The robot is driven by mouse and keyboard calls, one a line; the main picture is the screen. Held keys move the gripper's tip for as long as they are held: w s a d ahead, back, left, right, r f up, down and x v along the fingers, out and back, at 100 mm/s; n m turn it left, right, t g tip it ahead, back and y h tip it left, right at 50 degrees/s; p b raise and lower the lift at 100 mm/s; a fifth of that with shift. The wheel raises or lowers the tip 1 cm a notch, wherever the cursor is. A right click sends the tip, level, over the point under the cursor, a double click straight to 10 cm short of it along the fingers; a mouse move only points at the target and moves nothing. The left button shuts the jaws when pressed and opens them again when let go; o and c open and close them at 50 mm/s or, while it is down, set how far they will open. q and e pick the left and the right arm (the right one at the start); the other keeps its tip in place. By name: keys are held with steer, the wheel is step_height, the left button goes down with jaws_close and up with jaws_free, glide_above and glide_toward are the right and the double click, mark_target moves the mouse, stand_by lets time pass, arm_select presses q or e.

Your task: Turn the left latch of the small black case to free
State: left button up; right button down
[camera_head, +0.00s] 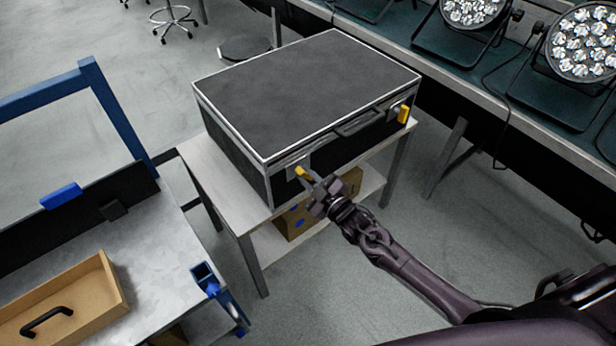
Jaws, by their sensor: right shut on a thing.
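The small black case (310,90) sits closed on a light table, with pale metal edges and a handle (358,124) on its front side. Its left latch (302,172) is yellow and lies at the left of the front side. My right gripper (308,180) is at this latch and shut on it; the fingers hide part of it. The right latch (403,114) is yellow and stands upright near the front right corner, apart from the gripper. My left gripper is not in view.
The light table (212,178) has a lower shelf with a cardboard box (294,222). A metal bench (150,262) with a wooden tray (108,284) stands at the left. Par cans (581,45) stand on a long table at the upper right. A stool (244,48) is behind the case.

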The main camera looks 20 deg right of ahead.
steer(key=n, duration=0.5)
steer(key=shift+a+f+n+b, duration=0.1)
steer(key=shift+f+n+b, duration=0.1)
steer(key=shift+n+b, duration=0.15)
steer(key=n, duration=0.5)
steer(key=shift+s+f, duration=0.1)
steer(key=shift+f, duration=0.05)
steer(key=c, duration=1.4)
jaws_free()
steer(key=v, duration=0.7)
steer(key=shift+s, duration=0.35)
